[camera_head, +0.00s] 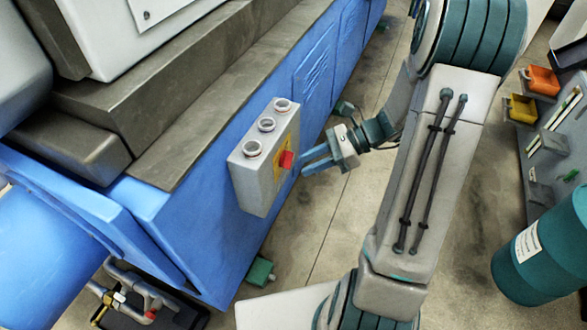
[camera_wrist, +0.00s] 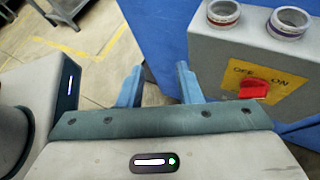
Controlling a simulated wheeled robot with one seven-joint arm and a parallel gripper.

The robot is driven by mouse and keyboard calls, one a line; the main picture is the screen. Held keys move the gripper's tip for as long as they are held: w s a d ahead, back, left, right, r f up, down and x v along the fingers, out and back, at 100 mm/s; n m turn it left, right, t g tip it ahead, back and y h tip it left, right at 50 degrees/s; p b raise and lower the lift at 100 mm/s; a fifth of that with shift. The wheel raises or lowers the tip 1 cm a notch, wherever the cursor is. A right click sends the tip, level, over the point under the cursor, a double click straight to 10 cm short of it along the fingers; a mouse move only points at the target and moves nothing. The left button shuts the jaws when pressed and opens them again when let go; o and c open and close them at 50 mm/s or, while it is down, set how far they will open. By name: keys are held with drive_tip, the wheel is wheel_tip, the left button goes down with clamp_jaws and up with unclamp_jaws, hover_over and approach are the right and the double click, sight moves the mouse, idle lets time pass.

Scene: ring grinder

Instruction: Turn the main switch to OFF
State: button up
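The main switch is a red knob (camera_head: 286,159) on a yellow plate on the face of a grey control box (camera_head: 252,180). In the wrist view the knob (camera_wrist: 253,88) is right of my fingers, below the printed words OFF, on the left, and ON, on the right. It looks roughly crosswise; I cannot tell which word it points to. My gripper (camera_head: 308,160) is close in front of the knob in the head view. In the wrist view my gripper (camera_wrist: 159,82) has its two blue fingers apart, with nothing between them and the knob outside them.
The blue machine (camera_head: 190,220) stands behind the box. A green drum (camera_head: 540,250) and bins (camera_head: 543,80) stand at the right. A black tray (camera_head: 150,310) with tools lies lower left. Floor is open beside the machine.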

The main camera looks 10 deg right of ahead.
sight(287, 160)
drive_tip(key=w+d+f+m+t+y+b, duration=0.1)
drive_tip(key=w+d+f+m+t+b, duration=0.2)
drive_tip(key=d+f+m+t, duration=0.35)
drive_tip(key=w+d+f+m+t+y+b, duration=0.1)
drive_tip(key=w+d+f+m+t+b, duration=0.3)
drive_tip(key=f+m, duration=0.55)
drive_tip(key=w+a+f+n, duration=0.2)
drive_tip(key=w+a, duration=0.5)
drive_tip(key=a, duration=0.4)
drive_tip(key=shift+w+a+b, duration=0.2)
drive_tip(key=shift+w+b, duration=0.1)
drive_tip(key=shift+g, duration=0.25)
clamp_jaws()
